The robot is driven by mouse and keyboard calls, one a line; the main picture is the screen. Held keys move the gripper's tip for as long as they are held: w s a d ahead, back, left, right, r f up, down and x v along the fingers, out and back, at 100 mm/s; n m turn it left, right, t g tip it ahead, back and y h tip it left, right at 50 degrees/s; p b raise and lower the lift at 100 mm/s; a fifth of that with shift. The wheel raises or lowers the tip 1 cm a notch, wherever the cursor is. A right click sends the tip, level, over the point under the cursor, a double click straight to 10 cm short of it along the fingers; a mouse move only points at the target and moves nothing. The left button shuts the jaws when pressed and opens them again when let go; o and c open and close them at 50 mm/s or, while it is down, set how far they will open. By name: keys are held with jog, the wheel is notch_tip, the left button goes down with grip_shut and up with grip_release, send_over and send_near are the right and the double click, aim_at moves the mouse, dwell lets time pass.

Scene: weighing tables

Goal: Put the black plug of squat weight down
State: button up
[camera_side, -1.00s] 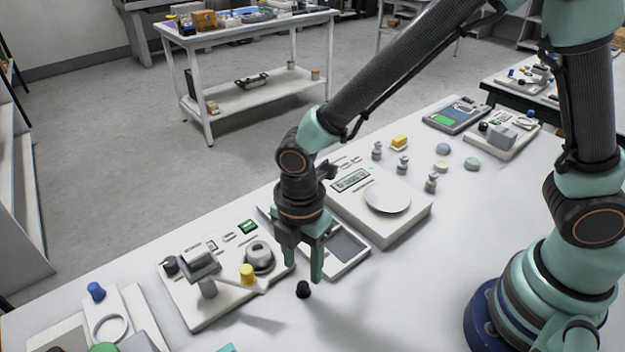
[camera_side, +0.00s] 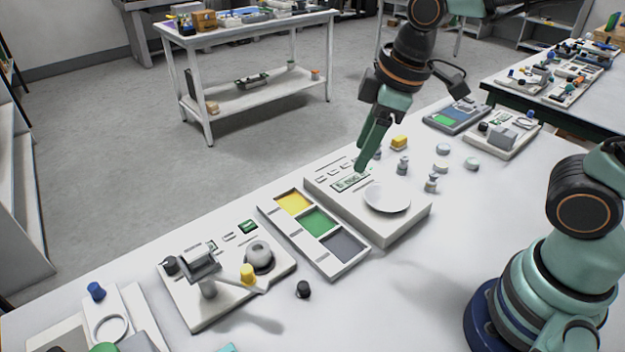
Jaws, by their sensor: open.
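The black plug of squat weight (camera_side: 303,289) stands on the white table, just right of the grey-and-white device and apart from it. My gripper (camera_side: 364,164) is open and raised, above the back edge of the white scale (camera_side: 410,223). It is well behind and to the right of the black plug, and nothing shows between its fingers. One finger partly overlaps the other in this view.
A tray with yellow, green and grey compartments (camera_side: 268,214) lies left of the scale. A device with a yellow knob (camera_side: 247,273) stands left of the plug. Several small grey weights (camera_side: 402,166) and a yellow block (camera_side: 399,142) are behind the scale.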

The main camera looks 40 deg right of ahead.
jog(key=s+d+r+m+t, duration=0.2)
jog(key=d+m, duration=0.6)
jog(key=shift+s+r+h, duration=0.35)
jog(key=shift+r+h, duration=0.05)
